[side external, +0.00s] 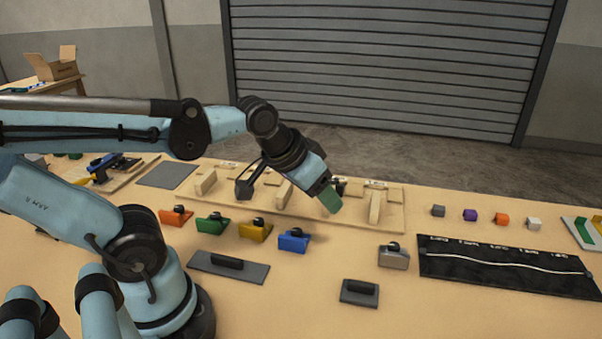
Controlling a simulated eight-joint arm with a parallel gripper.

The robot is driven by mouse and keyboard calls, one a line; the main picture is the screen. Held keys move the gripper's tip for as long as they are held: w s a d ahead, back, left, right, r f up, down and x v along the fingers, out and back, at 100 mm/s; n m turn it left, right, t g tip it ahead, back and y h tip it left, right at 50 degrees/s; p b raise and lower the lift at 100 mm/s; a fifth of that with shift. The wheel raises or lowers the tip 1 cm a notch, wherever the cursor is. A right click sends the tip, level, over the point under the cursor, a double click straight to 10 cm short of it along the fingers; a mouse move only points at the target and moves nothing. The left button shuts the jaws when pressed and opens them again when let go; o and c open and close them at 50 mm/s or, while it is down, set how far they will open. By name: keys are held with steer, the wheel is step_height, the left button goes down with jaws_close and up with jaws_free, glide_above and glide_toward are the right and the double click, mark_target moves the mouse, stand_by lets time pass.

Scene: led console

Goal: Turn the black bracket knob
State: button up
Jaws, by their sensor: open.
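My gripper (333,192) is open at the end of my blue arm, tilted down over the long wooden board (245,205). A green piece (330,201) shows at its tip; I cannot tell whether it is part of the gripper or a thing behind it. Small black knobs sit on a row of brackets in front of the board: orange (175,217), green (212,223), yellow (255,231), blue (294,241) and grey (393,258). None of these brackets is plainly black, so I cannot tell which knob is the black bracket's. My gripper is apart from this row.
Upright wooden pieces (375,207) stand on the board. Dark plates with black handles lie in front (228,267) and (360,293). A black panel with a white cord (510,268) and small cubes (501,219) are at right. Table between them is bare.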

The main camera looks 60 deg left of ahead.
steer(key=w+a+r+n, duration=0.1)
steer(key=w+a+r+n+g, duration=0.1)
steer(key=w, duration=0.1)
steer(key=w+a+r+n, duration=0.1)
steer(key=w, duration=0.1)
steer(key=shift+w+r+n, duration=0.15)
steer(key=shift+r+n, duration=0.15)
steer(key=shift+r, duration=0.1)
steer(key=shift+c, duration=1.3)
steer(key=n+g, duration=0.6)
steer(key=n, duration=0.7)
glide_above(334, 180)
step_height(334, 180, down, 5)
step_height(334, 180, down, 12)
steer(key=shift+r, duration=0.15)
steer(key=shift+c, duration=0.5)
jaws_close()
